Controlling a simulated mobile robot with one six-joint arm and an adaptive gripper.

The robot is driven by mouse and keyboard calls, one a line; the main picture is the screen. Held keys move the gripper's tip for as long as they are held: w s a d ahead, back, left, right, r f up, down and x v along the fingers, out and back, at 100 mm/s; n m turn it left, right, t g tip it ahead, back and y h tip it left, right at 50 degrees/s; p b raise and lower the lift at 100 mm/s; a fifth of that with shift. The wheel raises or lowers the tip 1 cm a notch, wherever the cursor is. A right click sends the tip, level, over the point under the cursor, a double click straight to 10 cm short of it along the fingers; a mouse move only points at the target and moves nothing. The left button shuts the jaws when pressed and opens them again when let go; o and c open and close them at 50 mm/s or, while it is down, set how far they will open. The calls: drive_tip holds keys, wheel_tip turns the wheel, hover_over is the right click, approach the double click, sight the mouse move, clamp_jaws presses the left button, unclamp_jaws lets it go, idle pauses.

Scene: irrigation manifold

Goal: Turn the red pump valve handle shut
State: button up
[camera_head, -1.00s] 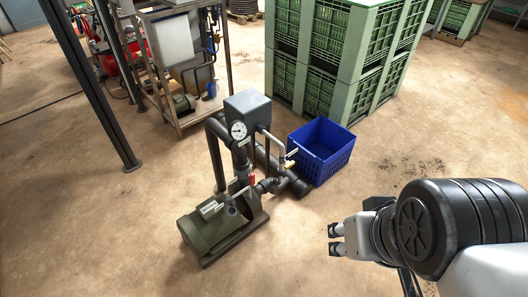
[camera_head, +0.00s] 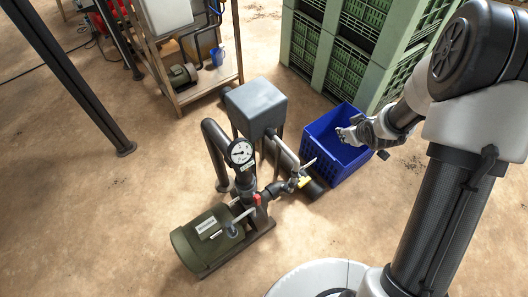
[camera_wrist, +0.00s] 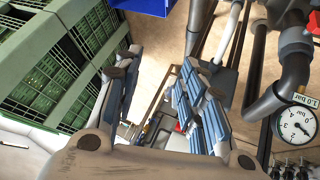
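The red valve handle (camera_head: 257,199) is a small red piece on the pipework between the green pump (camera_head: 208,238) and the pipe junction, below the pressure gauge (camera_head: 240,152) in the head view. My gripper (camera_head: 346,129) is up and to the right of it, clearly apart, and appears in front of the blue crate. In the wrist view, my gripper (camera_wrist: 165,68) has its two fingers spread with nothing held between them. The gauge (camera_wrist: 297,126) shows there at the right edge.
A yellow handle (camera_head: 304,182) sits on the pipe right of the red one. A grey box (camera_head: 256,103) stands behind the pipes. The blue crate (camera_head: 345,172) and stacked green crates (camera_head: 345,68) lie beyond. A dark post (camera_head: 75,80) stands left. Floor in front is open.

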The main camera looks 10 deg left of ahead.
drive_tip(key=s+a+f+n+y, duration=0.1)
drive_tip(key=a+f, duration=0.1)
drive_tip(key=f, duration=0.6)
drive_tip(key=s+a+f+n+y, duration=0.1)
drive_tip(key=a+f+y, duration=0.15)
drive_tip(key=f, duration=0.55)
drive_tip(key=t+y, duration=0.1)
drive_tip(key=y, duration=0.4)
approach(259, 200)
drive_tip(key=shift+y, duration=0.25)
drive_tip(key=b+x, duration=0.6)
drive_tip(key=x, duration=0.5)
drive_tip(key=shift+w+d, duration=0.1)
drive_tip(key=shift+w, duration=0.05)
clamp_jaws()
